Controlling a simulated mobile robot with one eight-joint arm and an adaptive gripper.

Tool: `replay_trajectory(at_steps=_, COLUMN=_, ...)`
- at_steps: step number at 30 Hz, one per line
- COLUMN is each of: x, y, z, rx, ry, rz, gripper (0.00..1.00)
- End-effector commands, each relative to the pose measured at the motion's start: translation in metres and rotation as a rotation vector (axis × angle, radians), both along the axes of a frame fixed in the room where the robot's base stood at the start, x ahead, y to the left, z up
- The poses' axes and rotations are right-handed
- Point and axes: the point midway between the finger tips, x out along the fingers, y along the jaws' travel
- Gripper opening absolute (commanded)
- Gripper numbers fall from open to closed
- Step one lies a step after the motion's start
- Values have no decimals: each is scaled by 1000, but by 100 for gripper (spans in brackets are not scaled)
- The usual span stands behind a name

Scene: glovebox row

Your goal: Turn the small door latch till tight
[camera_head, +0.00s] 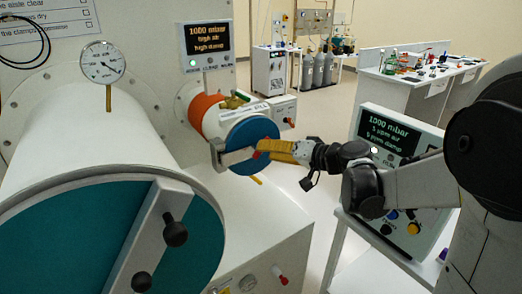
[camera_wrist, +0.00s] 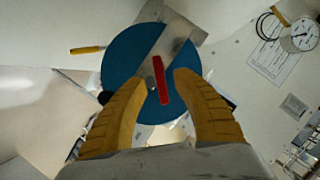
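The small round door (camera_head: 245,133) is blue and closes the end of a white cylinder with an orange band; it fills the middle of the wrist view (camera_wrist: 120,60). A grey metal bar (camera_wrist: 178,35) crosses it. The red latch handle (camera_wrist: 162,88) stands nearly upright in the wrist view, tilted slightly. My gripper (camera_wrist: 165,79) is open, with its yellow fingers on either side of the red handle and a small gap showing to each. In the head view my gripper (camera_head: 264,149) reaches the door from the right and hides most of the handle.
The large teal door (camera_head: 188,240) with a grey bar and black knobs stands at the left. A display box (camera_head: 402,150) on a stand is close to my arm at the right. A yellow-handled rod (camera_wrist: 87,50) juts out beside the small door.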

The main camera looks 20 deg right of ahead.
Motion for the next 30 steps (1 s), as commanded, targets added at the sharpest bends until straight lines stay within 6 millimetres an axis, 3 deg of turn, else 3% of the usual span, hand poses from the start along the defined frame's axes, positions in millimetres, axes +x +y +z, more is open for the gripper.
replay_trajectory(at_steps=6, x=-40, y=-29, z=14, rx=1, ry=1, rz=-5, gripper=34)
replay_trajectory(at_steps=12, x=-63, y=-44, z=21, rx=1, ry=0, rz=-2, gripper=34)
replay_trajectory(at_steps=30, x=-69, y=-47, z=23, rx=0, ry=0, rz=1, gripper=34)
